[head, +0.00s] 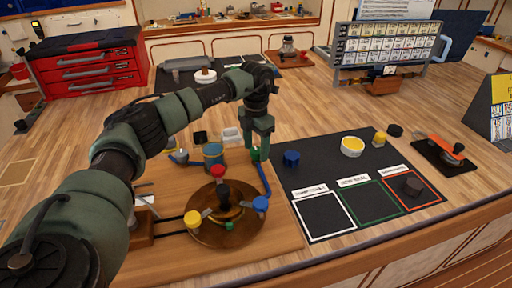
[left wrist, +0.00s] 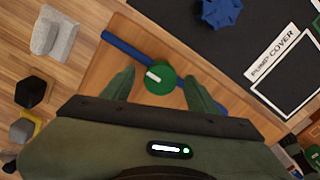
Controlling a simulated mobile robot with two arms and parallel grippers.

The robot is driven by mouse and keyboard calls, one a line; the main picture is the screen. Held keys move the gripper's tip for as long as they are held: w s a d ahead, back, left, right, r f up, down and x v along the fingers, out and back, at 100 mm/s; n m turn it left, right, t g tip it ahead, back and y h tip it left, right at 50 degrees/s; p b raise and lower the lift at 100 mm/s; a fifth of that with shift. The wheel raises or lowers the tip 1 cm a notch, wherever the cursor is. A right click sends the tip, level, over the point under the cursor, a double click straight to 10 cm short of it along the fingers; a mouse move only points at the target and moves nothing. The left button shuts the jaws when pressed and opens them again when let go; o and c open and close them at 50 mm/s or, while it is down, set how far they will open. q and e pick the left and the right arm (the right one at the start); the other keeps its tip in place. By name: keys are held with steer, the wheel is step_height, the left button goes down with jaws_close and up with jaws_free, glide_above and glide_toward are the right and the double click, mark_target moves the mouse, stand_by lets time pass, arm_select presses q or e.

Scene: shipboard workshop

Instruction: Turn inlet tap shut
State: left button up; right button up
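A round green tap knob (left wrist: 160,78) with a short white mark sits on a blue pipe (left wrist: 125,50) in the left wrist view. The mark runs roughly along the pipe. No label on the knob reads as inlet. My left gripper (left wrist: 158,84) is open, with one finger on each side of the knob and a gap on both sides. In the head view my left gripper (head: 258,143) points down over the knob, which it mostly hides. The blue pipe (head: 264,180) runs from there to a round brown pump body (head: 225,232). My right gripper is not in view.
The wooden board (head: 270,262) also bears a blue-grey cylinder (head: 213,156) and a yellow cap (head: 193,218). A blue knob (head: 291,158) lies on the dark mat (head: 325,160) close to the right of the gripper. A red toolbox (head: 90,68) stands at the back left.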

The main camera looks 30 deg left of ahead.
mark_target(256, 150)
arm_select(q)
step_height(256, 150, up, 7)
steer(key=shift+f+b, duration=0.2)
steer(key=shift+b, duration=0.8)
steer(key=shift+r, duration=0.6)
